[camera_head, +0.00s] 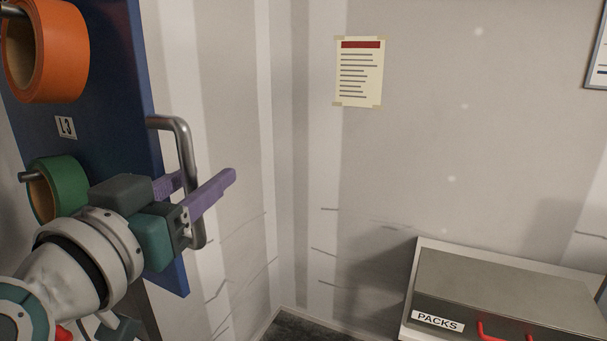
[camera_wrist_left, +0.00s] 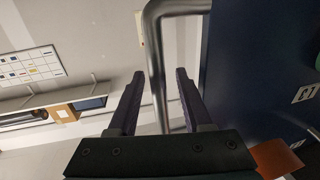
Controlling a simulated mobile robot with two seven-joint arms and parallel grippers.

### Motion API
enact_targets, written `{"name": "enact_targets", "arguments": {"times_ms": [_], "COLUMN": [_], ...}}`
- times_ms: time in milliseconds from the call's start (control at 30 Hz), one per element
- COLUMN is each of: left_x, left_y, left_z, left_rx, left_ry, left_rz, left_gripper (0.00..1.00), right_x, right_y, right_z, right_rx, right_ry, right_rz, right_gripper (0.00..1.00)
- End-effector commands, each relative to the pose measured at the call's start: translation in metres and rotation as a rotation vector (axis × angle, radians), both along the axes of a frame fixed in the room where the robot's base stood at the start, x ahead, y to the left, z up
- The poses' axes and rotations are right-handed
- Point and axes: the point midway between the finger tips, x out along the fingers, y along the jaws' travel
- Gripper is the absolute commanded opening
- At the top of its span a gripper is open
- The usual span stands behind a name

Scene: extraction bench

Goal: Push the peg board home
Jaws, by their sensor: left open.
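The peg board (camera_head: 110,110) is a tall dark blue panel at the left of the head view, labelled L3. It also fills the right of the left wrist view (camera_wrist_left: 245,80). A grey metal bar handle (camera_head: 185,150) stands on its right edge; in the left wrist view the handle (camera_wrist_left: 155,60) runs down between the fingers. My left gripper (camera_head: 200,190) has purple fingers, one on each side of the handle's lower part. It is open, and a gap shows between each finger and the bar in the left wrist view. My right gripper is in neither view.
An orange tape roll (camera_head: 72,50) and a green tape roll (camera_head: 68,190) hang on pegs on the board. A grey box (camera_head: 510,285) labelled PACKS, with a red handle, sits at the lower right. A paper notice (camera_head: 360,72) is on the wall. Open space lies right of the board.

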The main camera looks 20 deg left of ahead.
Motion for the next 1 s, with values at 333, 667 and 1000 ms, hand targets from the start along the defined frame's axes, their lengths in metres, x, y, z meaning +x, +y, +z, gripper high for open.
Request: {"name": "enact_targets", "arguments": {"times_ms": [333,667,1000], "left_x": [0.016,0.015,0.015], "left_y": [0.002,0.002,0.002], "left_z": [0.000,0.000,0.000], "left_rx": [0.000,0.000,0.001], "left_ry": [0.002,0.001,0.001], "left_rz": [-0.001,-0.001,0.000], "left_gripper": [0.50,0.28,0.00], "right_x": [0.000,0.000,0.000], "right_y": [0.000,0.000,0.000], "right_z": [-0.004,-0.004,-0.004], "right_rx": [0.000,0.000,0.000], "right_ry": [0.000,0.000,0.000], "right_rz": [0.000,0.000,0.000], "right_gripper": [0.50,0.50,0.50]}}
